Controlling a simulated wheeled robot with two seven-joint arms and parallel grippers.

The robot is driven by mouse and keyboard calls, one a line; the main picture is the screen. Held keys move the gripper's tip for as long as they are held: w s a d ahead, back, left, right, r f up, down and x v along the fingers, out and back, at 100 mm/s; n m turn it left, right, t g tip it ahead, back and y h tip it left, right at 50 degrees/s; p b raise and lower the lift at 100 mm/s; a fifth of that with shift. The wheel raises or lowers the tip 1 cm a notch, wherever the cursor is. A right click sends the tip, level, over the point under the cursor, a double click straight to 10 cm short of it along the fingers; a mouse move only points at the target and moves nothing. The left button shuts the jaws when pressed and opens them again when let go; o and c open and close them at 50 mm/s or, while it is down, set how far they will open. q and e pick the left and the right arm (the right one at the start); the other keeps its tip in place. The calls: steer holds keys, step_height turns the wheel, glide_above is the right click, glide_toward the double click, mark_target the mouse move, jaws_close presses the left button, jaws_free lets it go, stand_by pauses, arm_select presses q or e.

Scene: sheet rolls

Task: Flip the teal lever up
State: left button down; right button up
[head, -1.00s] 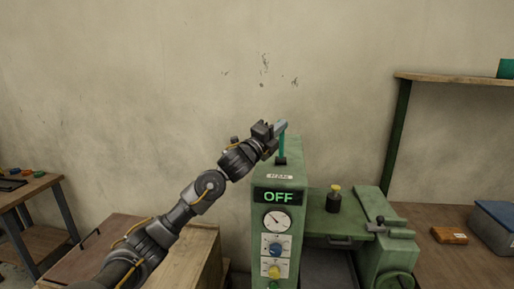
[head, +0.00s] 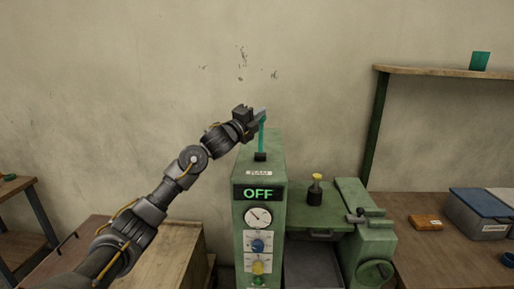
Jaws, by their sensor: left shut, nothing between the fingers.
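The teal lever (head: 262,137) stands roughly upright from a black base on top of the green machine cabinet (head: 270,170). The cabinet's display (head: 258,193) reads OFF in green letters. My left gripper (head: 260,113) is shut, with its fingertips at the top of the lever. The fingertips overlap the lever's upper end in the picture, and I cannot tell whether they touch it. My right gripper is not in view.
A gauge (head: 258,217), a blue knob (head: 258,245) and a yellow knob (head: 258,267) sit below the display. A yellow-topped black part (head: 315,192) stands on the machine bed. A workbench with a blue-lidded box (head: 480,212) is at right.

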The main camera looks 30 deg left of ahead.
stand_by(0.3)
arm_select(q)
steer(key=shift+d, duration=0.1)
steer(key=s+r+b, duration=0.2)
steer(key=s+r, duration=0.3)
steer(key=s, duration=0.7)
steer(key=shift+r, duration=0.4)
steer(key=shift+w+a, duration=0.2)
